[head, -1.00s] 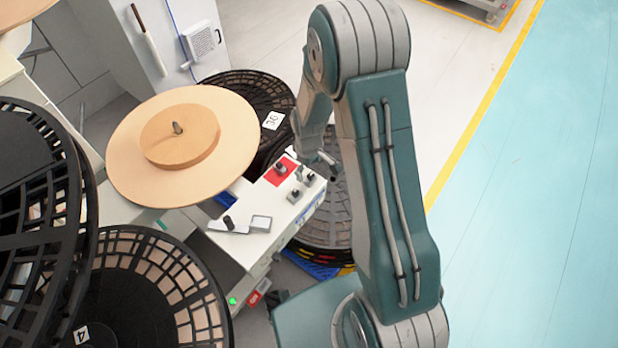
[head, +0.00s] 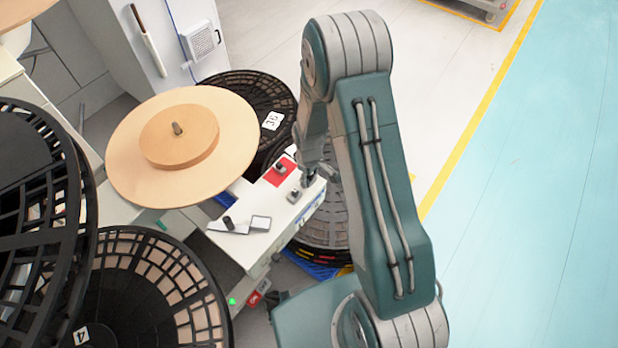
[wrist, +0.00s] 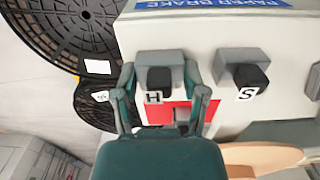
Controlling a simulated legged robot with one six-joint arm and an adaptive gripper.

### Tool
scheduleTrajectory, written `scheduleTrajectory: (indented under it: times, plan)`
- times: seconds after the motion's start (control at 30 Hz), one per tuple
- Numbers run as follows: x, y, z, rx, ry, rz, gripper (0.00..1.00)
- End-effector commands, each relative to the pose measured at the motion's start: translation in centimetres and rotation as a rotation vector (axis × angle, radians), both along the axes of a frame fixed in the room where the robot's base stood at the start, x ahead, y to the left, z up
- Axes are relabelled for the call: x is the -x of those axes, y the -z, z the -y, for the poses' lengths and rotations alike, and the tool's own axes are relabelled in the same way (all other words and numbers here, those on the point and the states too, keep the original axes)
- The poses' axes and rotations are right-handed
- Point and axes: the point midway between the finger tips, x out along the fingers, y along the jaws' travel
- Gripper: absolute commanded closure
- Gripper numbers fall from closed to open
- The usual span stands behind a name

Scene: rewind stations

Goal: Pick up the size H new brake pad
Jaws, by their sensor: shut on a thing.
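In the wrist view, the size H brake pad (wrist: 160,78) is a grey block with a dark front part and a white H label. My gripper (wrist: 160,72) has one finger on each side of it and is shut on it. I cannot tell whether the pad is off the surface. A similar pad marked S (wrist: 244,72) sits to its right, apart from my fingers. In the head view, my gripper (head: 314,172) is at the right end of the white station top, and the held pad is mostly hidden there.
The white station top (head: 262,203) carries a red patch (head: 274,176) with a pad on it. A cardboard-coloured reel (head: 180,137) stands left of it. Large black slotted reels (head: 150,275) crowd the left front and back. The teal floor at right is clear.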

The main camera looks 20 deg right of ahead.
Motion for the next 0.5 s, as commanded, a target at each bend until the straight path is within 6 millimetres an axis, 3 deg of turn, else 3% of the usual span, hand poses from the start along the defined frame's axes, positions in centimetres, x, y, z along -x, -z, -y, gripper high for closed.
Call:
scheduleTrajectory:
  times: [0.27,0.47,0.5]
  plan:
    - [0.0,-0.7,0.0,0.000,0.000,0.000,0.92]
    - [0.0,-3.5,0.0,0.000,0.000,0.004,0.92]
    - [0.7,-4.0,-0.1,0.000,0.000,0.002,0.92]
